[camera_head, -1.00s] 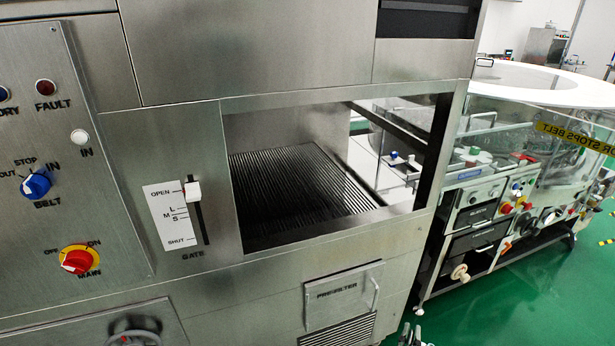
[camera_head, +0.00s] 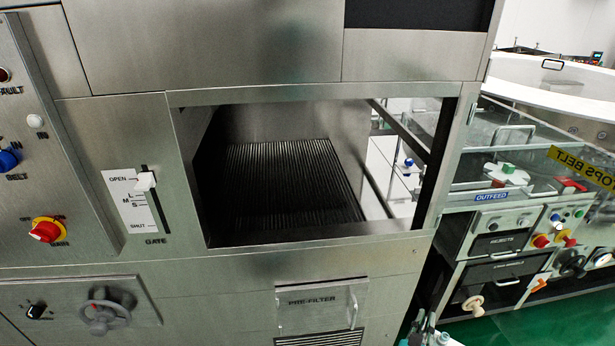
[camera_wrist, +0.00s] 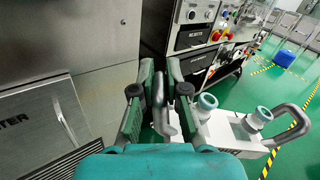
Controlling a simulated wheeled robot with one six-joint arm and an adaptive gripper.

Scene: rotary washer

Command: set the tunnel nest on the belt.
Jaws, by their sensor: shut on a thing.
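The belt (camera_head: 285,180) is a dark ribbed surface inside the steel machine's rectangular opening, seen in the head view; no object shows on its visible part. In the wrist view my gripper (camera_wrist: 160,88) is shut on an upright grey handle. The handle belongs to a white piece with teal-ringed round parts and a second looped handle at right, which I take to be the tunnel nest (camera_wrist: 228,135). It is held above the green floor, outside the machine. My gripper's body hides part of it. Small teal and grey parts just show at the head view's bottom edge.
The gate lever (camera_head: 145,181) stands at OPEN. The opening's steel frame (camera_head: 320,240) bounds the belt at front and sides. A pre-filter panel (camera_head: 320,305) is below.

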